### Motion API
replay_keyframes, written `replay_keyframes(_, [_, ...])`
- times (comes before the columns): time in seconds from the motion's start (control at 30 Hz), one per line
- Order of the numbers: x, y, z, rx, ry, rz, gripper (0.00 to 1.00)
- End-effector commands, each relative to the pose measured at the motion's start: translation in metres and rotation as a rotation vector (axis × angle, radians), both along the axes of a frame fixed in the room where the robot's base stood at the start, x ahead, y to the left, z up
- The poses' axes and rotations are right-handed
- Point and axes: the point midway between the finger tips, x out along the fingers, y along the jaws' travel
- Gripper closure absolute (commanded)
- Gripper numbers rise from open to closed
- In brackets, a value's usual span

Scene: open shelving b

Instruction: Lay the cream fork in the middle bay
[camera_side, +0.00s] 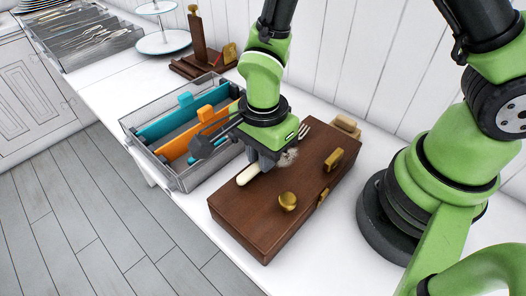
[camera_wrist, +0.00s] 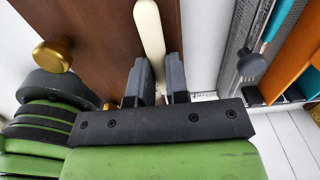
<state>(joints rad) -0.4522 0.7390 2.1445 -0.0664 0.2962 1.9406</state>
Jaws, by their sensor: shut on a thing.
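The cream fork has a cream handle (camera_side: 247,175) and metal tines (camera_side: 304,130). My gripper (camera_side: 266,162) is shut on it above the brown wooden box. The handle sticks out beyond the fingers, and it also shows in the wrist view (camera_wrist: 150,32) between the two fingers (camera_wrist: 157,76). I cannot tell whether the fork touches the box lid. The clear-walled tray (camera_side: 172,176) stands left of the box, with teal (camera_side: 170,124) and orange (camera_side: 183,146) dividers marking off its bays. My arm hides part of the tray's right end.
The wooden box (camera_side: 245,219) carries brass knobs (camera_side: 287,201), which stand up near the fork. A dark grey knob (camera_side: 200,146) is at the tray's near side. A wooden stand (camera_side: 200,62), a tiered white stand (camera_side: 162,40) and a cutlery rack (camera_side: 90,42) are farther back.

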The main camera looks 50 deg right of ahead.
Motion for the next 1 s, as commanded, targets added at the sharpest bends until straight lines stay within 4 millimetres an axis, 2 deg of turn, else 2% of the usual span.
replay_keyframes(0.27, [0.000, 0.000, -0.004, 0.000, 0.001, 0.000, 1.00])
replay_keyframes(0.3, [0.000, 0.000, -0.004, 0.000, 0.000, 0.000, 0.78])
replay_keyframes(0.4, [0.000, 0.000, -0.004, 0.000, 0.000, 0.000, 0.59])
replay_keyframes(0.67, [0.000, 0.000, -0.003, 0.000, 0.000, 0.000, 0.59])
replay_keyframes(0.77, [0.001, 0.000, 0.003, 0.001, -0.003, 0.000, 0.59])
replay_keyframes(0.87, [0.001, 0.000, 0.016, 0.000, -0.005, -0.001, 0.59])
replay_keyframes(1.0, [0.005, 0.001, 0.044, 0.001, -0.008, -0.001, 0.59])
